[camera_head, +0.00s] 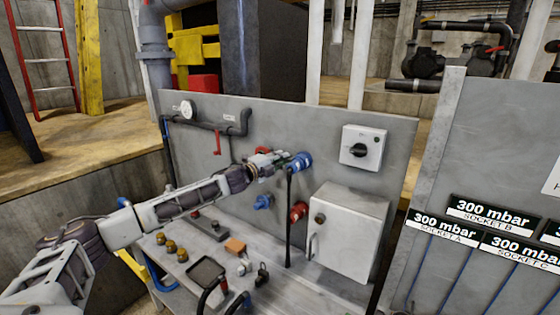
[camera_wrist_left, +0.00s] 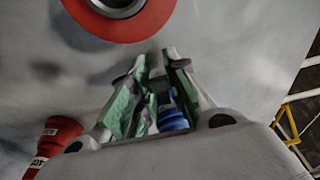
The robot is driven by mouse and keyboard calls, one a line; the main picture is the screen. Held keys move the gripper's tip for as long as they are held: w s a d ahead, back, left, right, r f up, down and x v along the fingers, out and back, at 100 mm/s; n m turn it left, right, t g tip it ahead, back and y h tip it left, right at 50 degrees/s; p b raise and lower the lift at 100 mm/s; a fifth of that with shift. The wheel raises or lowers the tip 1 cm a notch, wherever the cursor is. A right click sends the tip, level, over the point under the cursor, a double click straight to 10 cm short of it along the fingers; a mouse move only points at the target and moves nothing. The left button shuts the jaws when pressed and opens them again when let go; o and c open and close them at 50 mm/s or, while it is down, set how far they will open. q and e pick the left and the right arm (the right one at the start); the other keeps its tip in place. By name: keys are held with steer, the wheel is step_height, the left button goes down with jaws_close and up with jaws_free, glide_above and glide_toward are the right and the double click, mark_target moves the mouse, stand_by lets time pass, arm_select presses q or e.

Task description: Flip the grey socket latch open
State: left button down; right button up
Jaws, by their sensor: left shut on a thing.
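My left gripper (camera_head: 277,160) reaches in from the left to the grey panel, at a blue connector (camera_head: 301,161) with a black cable hanging below it. In the left wrist view my gripper's green-padded fingers (camera_wrist_left: 160,85) are close together around a small dark grey piece (camera_wrist_left: 163,92), which looks like the socket latch. A blue part (camera_wrist_left: 173,120) shows just behind the fingers. The latch is mostly hidden by the fingers, and its exact angle cannot be told. My right gripper is in neither view.
A red socket (camera_head: 299,210) and another blue socket (camera_head: 263,202) sit lower on the panel (camera_head: 330,115). A white box (camera_head: 345,235) with a handle stands right of the cable. A rotary switch (camera_head: 363,147) is at upper right.

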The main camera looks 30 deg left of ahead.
arm_select(q)
steer(key=shift+w+d+f+m+g+h, duration=0.15)
steer(key=shift+m+g+h, duration=0.1)
steer(key=shift+m+h, duration=0.3)
steer(key=shift+w+a+f+m+g+h, duration=0.15)
steer(key=shift+m+g+h, duration=0.15)
steer(key=shift+h, duration=0.45)
steer(key=shift+d+r, duration=0.1)
steer(key=c, duration=1.4)
jaws_free()
steer(key=shift+r, duration=0.1)
steer(key=shift+o, duration=0.2)
steer(key=shift+s, duration=0.1)
steer(key=v, duration=1)
steer(key=shift+s+a, duration=0.45)
steer(key=shift+s, duration=0.15)
steer(key=shift+s, duration=0.15)
